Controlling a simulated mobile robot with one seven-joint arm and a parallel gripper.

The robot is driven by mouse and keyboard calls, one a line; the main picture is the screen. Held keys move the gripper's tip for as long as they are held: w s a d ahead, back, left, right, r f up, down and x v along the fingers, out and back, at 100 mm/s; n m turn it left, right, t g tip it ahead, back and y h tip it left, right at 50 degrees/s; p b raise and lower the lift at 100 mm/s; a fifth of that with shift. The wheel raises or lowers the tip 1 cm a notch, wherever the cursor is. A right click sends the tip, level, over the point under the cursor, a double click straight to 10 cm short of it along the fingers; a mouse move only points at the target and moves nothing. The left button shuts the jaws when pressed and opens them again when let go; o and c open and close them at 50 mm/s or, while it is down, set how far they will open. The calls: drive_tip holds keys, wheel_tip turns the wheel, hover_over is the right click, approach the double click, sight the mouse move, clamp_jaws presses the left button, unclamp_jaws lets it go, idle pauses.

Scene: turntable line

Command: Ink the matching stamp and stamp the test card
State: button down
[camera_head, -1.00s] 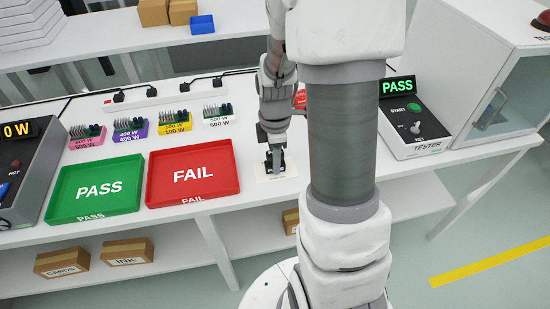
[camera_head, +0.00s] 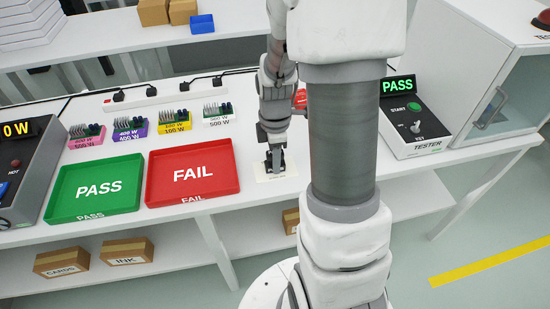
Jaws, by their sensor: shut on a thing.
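My gripper (camera_head: 275,161) points down over a small pale card (camera_head: 277,175) on the bench, right of the red FAIL tray (camera_head: 193,173). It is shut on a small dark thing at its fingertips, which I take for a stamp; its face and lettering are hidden. Whether it touches the card I cannot tell. The tester (camera_head: 415,118) at the right shows PASS in green. The green PASS tray (camera_head: 96,188) is empty, and so is the FAIL tray. A bit of a red thing (camera_head: 300,98) shows behind my arm, mostly hidden; I cannot tell what it is.
Several coloured blocks with boards, one of them yellow (camera_head: 174,127), line the bench behind the trays. A dark console (camera_head: 27,170) stands at the left. A power strip (camera_head: 165,97) lies at the back. Boxes marked CARDS (camera_head: 62,262) and INK (camera_head: 127,251) are on the lower shelf.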

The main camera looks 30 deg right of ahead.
drive_tip(key=shift+r+p, duration=2.9)
drive_tip(key=shift+r, duration=0.65)
drive_tip(key=shift+d, duration=0.1)
